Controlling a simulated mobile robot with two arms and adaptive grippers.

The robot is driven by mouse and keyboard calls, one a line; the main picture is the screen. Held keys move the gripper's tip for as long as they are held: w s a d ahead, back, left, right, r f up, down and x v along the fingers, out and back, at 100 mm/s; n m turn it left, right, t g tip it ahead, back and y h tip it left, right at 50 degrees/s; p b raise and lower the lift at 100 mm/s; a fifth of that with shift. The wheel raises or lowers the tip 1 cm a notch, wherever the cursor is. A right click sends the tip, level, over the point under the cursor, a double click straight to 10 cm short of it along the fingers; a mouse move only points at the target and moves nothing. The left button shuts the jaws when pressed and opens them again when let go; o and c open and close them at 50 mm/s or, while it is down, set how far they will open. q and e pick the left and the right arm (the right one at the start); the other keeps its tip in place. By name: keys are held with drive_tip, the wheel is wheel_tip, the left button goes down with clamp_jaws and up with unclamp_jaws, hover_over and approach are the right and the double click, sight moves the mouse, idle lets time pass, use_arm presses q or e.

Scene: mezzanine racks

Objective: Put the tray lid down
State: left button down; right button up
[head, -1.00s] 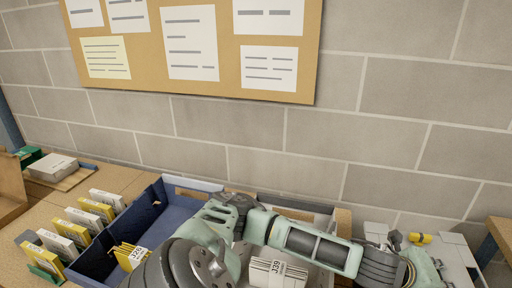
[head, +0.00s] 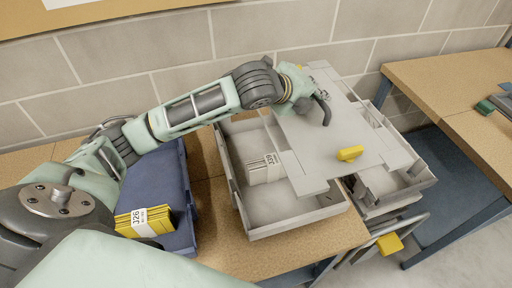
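The tray lid (head: 335,125) is a flat grey panel with notched edges and a yellow knob (head: 350,153). It spans from above the right part of a grey tray (head: 285,229) to above a grey box (head: 421,184) on the right. I cannot tell whether it rests on them or hangs just above. My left gripper (head: 308,101) is over the lid's far left part, with a dark curved finger showing above the panel. Its grip point is hidden, so I cannot tell if it is closed on anything. My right gripper is not in view.
The grey tray holds white labelled cards (head: 264,169). Left of it, a blue bin (head: 178,190) holds yellow packets (head: 145,221). A wooden-topped table (head: 440,85) stands at the right. A yellow block on a grey bar (head: 389,243) sits low at the front right.

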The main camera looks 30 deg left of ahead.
use_arm(q)
drive_tip(key=s+a+f+p, duration=0.3)
drive_tip(key=s+a+f, duration=0.3)
drive_tip(key=a+f, duration=0.3)
drive_tip(key=shift+s+f, duration=0.3)
drive_tip(key=shift+f, duration=0.6)
drive_tip(key=shift+f, duration=0.6)
drive_tip(key=c, duration=2.1)
unclamp_jaws()
drive_tip(key=o, duration=0.3)
